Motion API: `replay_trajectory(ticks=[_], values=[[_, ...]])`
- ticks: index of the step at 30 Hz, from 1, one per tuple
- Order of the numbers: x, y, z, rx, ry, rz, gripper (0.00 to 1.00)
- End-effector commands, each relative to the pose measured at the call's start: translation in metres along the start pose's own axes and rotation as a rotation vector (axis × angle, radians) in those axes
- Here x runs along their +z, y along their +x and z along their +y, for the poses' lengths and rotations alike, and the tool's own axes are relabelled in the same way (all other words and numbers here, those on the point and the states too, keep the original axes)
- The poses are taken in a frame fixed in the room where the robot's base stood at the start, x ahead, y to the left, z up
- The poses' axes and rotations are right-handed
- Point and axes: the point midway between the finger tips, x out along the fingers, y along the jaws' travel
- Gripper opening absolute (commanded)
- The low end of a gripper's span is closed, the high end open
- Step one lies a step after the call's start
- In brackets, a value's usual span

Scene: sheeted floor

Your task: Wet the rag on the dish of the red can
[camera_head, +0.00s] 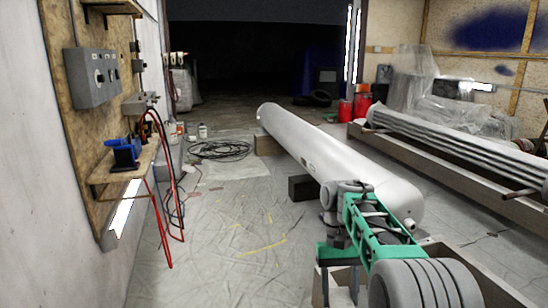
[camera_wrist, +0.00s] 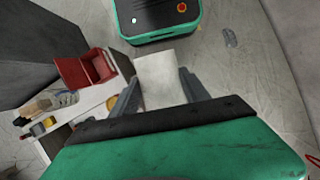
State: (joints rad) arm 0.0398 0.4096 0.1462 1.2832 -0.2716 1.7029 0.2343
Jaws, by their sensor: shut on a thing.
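My gripper (camera_wrist: 159,76) is shut on the rag (camera_wrist: 158,86), a pale flat piece between its two dark fingers in the wrist view. In the head view my gripper (camera_head: 337,290) points down at the bottom, close to my body, with a pale patch between its fingers. Two red cans stand on the floor at the back right, a nearer one (camera_head: 345,110) and one (camera_head: 362,105) just right of it. They are far from my gripper. Their tops are too small to make out a dish.
A long white cylinder (camera_head: 340,155) on blocks runs through the middle. Grey pipes (camera_head: 450,140) in a wooden frame lie right. Sheeted floor (camera_head: 215,235) left of the cylinder is mostly clear. A red box (camera_wrist: 85,70) shows in the wrist view.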

Motion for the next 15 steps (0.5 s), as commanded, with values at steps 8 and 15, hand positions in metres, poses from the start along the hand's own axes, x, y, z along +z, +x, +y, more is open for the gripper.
replay_trajectory(ticks=[8,15], values=[[0.064,-0.094,0.004,0.005,-0.001,0.003,0.21],[0.117,-0.157,0.003,-0.005,-0.001,0.005,0.21]])
